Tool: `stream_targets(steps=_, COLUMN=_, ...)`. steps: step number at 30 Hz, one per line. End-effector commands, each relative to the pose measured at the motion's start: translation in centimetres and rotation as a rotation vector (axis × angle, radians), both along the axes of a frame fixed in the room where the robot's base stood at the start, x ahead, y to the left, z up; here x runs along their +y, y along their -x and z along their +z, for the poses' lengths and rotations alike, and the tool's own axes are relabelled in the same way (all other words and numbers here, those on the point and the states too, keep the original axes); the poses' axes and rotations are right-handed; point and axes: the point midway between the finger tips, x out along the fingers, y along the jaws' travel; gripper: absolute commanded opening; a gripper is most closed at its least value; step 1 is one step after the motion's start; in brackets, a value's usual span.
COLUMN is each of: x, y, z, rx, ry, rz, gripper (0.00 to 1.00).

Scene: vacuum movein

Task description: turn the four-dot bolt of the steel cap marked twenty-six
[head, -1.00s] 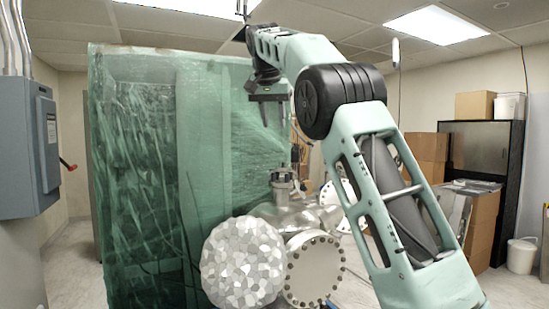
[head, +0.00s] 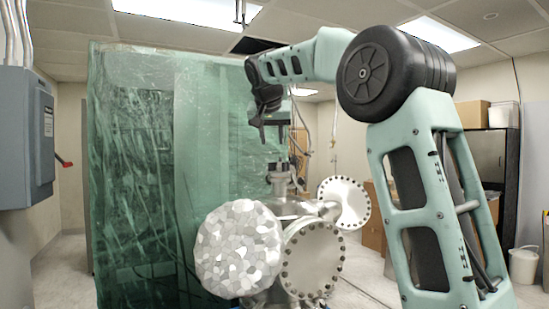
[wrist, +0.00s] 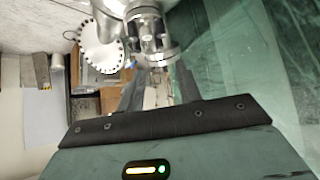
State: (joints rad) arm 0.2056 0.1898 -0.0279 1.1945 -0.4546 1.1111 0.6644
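The steel vacuum chamber (head: 290,208) stands at the centre of the head view. It has a round bolted cap (head: 313,258) facing me and a second bolted cap (head: 344,202) at upper right. I cannot read any number or dot marks on either. A narrow fitting (head: 280,180) rises from the chamber's top. My gripper (head: 272,132) is above this fitting, apart from it and empty. In the wrist view its two dark fingers (wrist: 158,92) are spread. A bolted cap (wrist: 103,46) shows there at upper left, beside a steel fitting (wrist: 148,35).
A translucent green plastic sheet (head: 145,180) hangs behind at left. A grey electrical box (head: 25,137) is on the left wall. Cartons (head: 375,215) and a white bucket (head: 524,265) stand at right.

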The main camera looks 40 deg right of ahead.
Motion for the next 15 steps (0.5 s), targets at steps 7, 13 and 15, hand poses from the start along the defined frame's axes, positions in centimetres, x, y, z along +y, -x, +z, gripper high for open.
stream_targets(steps=7, x=-2.8, y=-2.4, z=-3.5, rx=0.005, ry=-0.001, rz=-0.002, gripper=0.35)
stream_targets(steps=13, x=-4.4, y=-3.9, z=-5.7, rx=0.004, ry=0.0, rz=-0.001, gripper=0.35)
stream_targets(steps=15, x=-4.7, y=-4.2, z=-6.1, rx=0.002, ry=0.001, rz=-0.001, gripper=0.35)
